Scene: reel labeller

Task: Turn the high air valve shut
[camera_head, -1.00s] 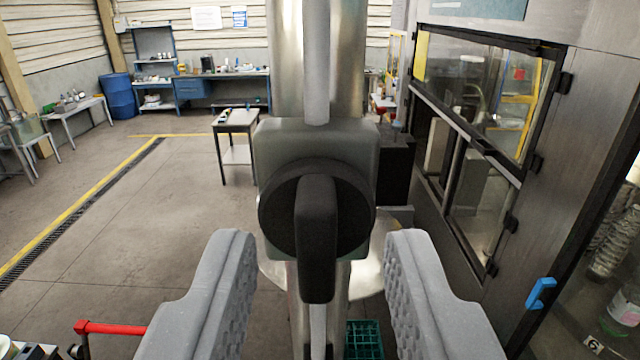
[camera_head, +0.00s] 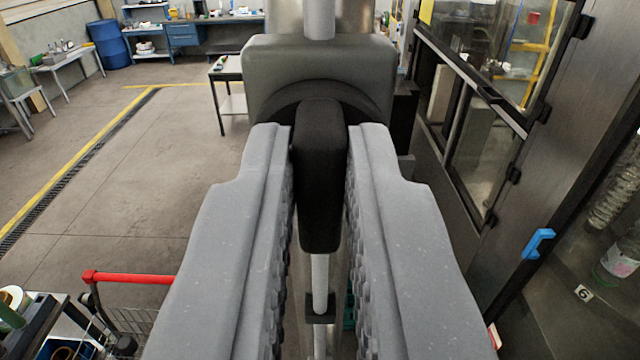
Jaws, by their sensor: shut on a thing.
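The air valve is a grey box (camera_head: 318,68) on a vertical pipe, with a round black dial mostly hidden behind my fingers. Its black handle (camera_head: 321,165) points straight down in the picture, in line with the pipe (camera_head: 320,280). My gripper (camera_head: 320,150) is shut on the handle, with one grey padded finger on each side of it. The fingers cover the left and right sides of the dial.
A machine with glass doors (camera_head: 480,140) and a blue handle (camera_head: 537,243) stands close on the right. A cart with a red bar (camera_head: 130,278) is at lower left. A small table (camera_head: 230,90) stands behind on the left. The floor at left is open.

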